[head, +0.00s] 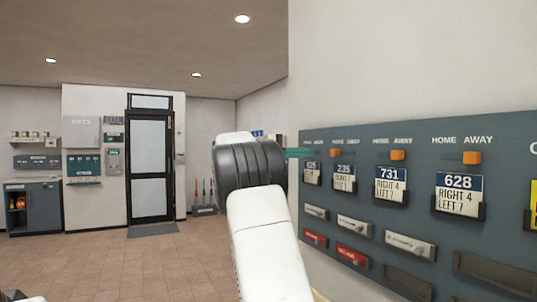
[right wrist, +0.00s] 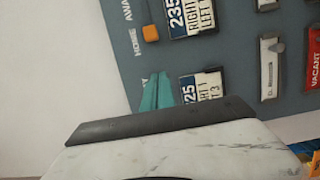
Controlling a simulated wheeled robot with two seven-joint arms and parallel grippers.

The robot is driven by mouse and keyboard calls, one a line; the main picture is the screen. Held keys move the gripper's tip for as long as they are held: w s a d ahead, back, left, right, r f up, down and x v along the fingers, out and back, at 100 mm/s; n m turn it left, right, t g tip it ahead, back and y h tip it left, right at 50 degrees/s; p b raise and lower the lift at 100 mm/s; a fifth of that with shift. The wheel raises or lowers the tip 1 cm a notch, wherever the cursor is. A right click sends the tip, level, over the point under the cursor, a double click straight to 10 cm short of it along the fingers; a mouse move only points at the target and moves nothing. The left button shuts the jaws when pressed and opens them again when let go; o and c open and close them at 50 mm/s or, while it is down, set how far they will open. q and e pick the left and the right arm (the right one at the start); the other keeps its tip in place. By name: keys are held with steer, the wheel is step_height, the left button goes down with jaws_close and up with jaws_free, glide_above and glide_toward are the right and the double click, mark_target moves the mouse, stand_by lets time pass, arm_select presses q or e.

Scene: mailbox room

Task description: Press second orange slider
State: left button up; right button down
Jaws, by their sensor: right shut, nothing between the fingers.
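A grey wall panel (head: 350,206) carries a row of orange sliders under HOME and AWAY labels. One orange slider (head: 337,154) sits above the 235 card (head: 344,176); it also shows in the right wrist view (right wrist: 150,33). Other orange sliders sit above the 731 card (head: 397,155) and the 628 card (head: 472,157). My right gripper (head: 299,153) has teal fingers, shut and empty, in front of the panel's far left end. In the right wrist view the fingers (right wrist: 157,92) are beside the card ending in 25, below the 235 slider. Contact cannot be told. My left gripper is not in view.
Below the cards are white tags (head: 410,244), red tags (head: 352,256) and dark empty holders (head: 407,282). My right arm covers the area left of the panel. A glass door (head: 150,170) and open tiled floor (head: 130,262) lie at the back left.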

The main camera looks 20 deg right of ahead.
mark_target(335, 153)
steer(key=shift+s+d, duration=0.2)
steer(key=shift+d, duration=0.95)
steer(key=s, duration=0.4)
steer(key=shift+d, duration=0.25)
